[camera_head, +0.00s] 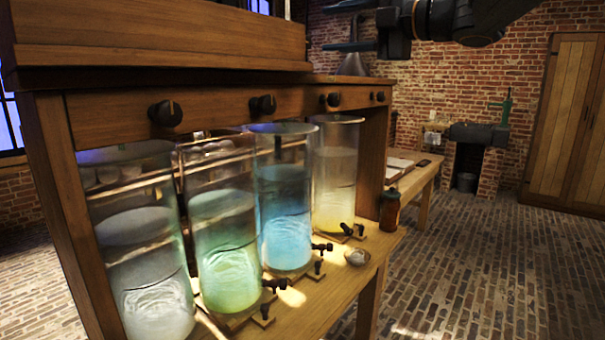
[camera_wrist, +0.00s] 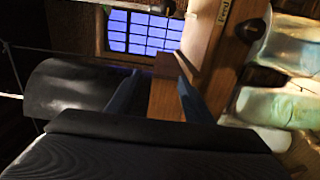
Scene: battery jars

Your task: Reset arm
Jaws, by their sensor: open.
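My gripper (camera_head: 322,27) is at the top of the head view, high above the bench and to the right of the wooden cabinet. Its two blue fingers are spread apart with nothing between them. In the wrist view the fingers (camera_wrist: 157,75) also stand apart, with a wooden part of the cabinet (camera_wrist: 167,90) seen behind the gap. Several tall glass jars stand in a row below: a clear one (camera_head: 150,250), a green one (camera_head: 222,235), a blue one (camera_head: 285,205) and a yellow one (camera_head: 334,175). Small dark taps (camera_head: 322,248) sit at their feet.
The cabinet front carries dark knobs (camera_head: 263,105) above the jars. An amber bottle (camera_head: 389,210) and a small pale item (camera_head: 357,257) stand on the bench's right end. A side table (camera_head: 425,180) is behind. Brick floor (camera_head: 480,270) is clear at right.

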